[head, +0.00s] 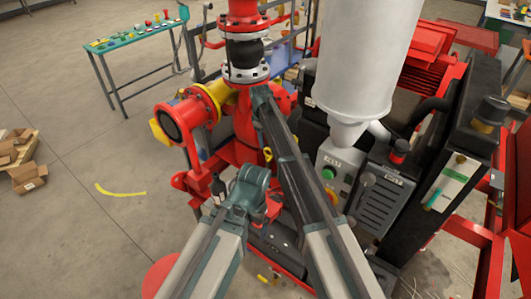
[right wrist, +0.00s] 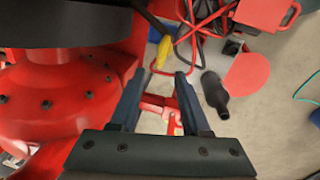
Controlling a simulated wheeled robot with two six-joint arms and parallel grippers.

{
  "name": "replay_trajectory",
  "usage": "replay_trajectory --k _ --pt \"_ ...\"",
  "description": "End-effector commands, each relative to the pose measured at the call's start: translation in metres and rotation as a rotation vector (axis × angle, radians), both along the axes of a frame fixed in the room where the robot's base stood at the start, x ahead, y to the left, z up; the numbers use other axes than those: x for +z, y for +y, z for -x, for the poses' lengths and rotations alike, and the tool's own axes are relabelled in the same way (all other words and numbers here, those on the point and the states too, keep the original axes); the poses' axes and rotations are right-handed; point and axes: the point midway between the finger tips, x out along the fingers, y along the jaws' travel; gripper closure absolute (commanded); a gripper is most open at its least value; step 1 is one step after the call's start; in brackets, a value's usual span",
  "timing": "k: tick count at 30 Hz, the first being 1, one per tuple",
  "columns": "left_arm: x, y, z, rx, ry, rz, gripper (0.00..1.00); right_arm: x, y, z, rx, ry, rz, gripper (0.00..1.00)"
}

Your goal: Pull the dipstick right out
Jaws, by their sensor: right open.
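The dipstick shows as a small yellow loop handle (head: 267,154) low beside the red pump in the head view, just left of my right arm's dark link. In the right wrist view a yellow handle (right wrist: 163,52) lies just beyond the fingertips, towards the top middle. My right gripper (right wrist: 159,73) is open and empty, its two dark fingers apart on either side of the line to that handle. The gap in depth cannot be told. The dipstick's shaft is hidden.
The red pump casing (right wrist: 55,100) with bolts stands close left of my right gripper. A black bottle-shaped part (right wrist: 213,92) and dark hoses show to the right. A white tank (head: 365,55) and control box (head: 338,172) stand right of the pump.

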Motion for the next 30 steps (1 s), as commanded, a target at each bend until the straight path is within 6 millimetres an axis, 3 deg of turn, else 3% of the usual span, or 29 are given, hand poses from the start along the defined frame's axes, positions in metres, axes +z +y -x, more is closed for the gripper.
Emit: replay_trajectory --k 1,7,19,27,30 --pt "-0.015 0.000 0.000 -0.001 0.000 0.000 0.00 -0.015 -0.001 -0.001 0.000 0.000 0.000 0.54" --pt "-0.036 0.000 0.000 -0.001 0.000 -0.001 0.00 -0.036 -0.002 -0.004 0.000 0.000 0.000 0.54" --pt "-0.040 0.000 0.000 -0.001 0.000 -0.001 0.00 -0.040 -0.003 -0.005 0.000 0.000 0.000 0.54" --pt "-0.040 0.000 0.000 -0.001 0.000 0.000 0.00 -0.040 -0.003 -0.005 0.000 0.000 0.000 1.00" --pt "-0.040 0.000 0.000 -0.001 0.000 0.000 0.00 -0.040 -0.003 -0.005 0.000 0.000 0.000 1.00"
